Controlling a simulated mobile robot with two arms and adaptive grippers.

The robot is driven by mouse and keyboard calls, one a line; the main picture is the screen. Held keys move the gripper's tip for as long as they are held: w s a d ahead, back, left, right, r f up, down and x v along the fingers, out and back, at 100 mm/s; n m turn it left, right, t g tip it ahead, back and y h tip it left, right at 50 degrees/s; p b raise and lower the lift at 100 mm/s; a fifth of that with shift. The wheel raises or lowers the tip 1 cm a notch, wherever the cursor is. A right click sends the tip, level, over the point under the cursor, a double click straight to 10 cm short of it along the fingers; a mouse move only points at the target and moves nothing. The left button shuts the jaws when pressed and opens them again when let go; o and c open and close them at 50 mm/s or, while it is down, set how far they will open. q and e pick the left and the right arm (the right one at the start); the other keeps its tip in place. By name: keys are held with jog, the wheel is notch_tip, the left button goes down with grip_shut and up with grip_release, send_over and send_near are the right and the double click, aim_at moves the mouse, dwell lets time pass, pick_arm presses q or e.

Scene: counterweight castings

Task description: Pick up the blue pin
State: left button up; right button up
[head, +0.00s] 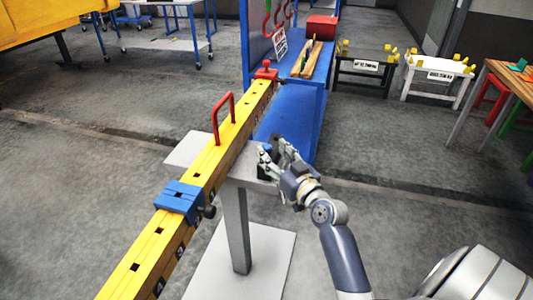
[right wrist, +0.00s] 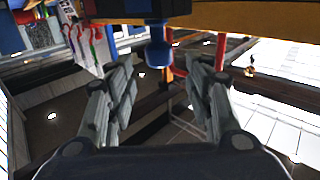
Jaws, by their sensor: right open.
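The blue pin (right wrist: 157,52) shows in the right wrist view as a short upright blue cylinder, at the top middle, in front of the yellow beam. In the head view a small blue piece, seemingly this pin (head: 267,147), shows at the fingertips, mostly hidden by them. My right gripper (head: 272,152) is open beside the grey stand top, right of the beam. In the right wrist view its two fingers (right wrist: 162,80) stand apart, with the pin in line with the gap. I cannot tell whether they touch it. My left gripper is not in view.
The long yellow beam (head: 233,136) carries a red handle (head: 223,117) and a blue sliding block (head: 180,198), and rests over the grey stand (head: 236,225). A blue bench (head: 290,110) is behind my gripper. Open floor lies to the right.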

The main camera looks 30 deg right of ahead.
aim_at(269, 149)
jog(key=w, duration=0.4)
jog(key=shift+w+d+f+p, duration=0.2)
jog(key=shift+w+f+p, duration=0.05)
jog(key=shift+w+p, duration=0.05)
jog(key=shift+s, duration=0.1)
grip_shut()
notch_tip(269, 149, up, 9)
jog(key=shift+r+p, duration=0.15)
jog(key=shift+p, duration=0.65)
jog(key=shift+r+p, duration=0.9)
jog(key=shift+p, duration=2)
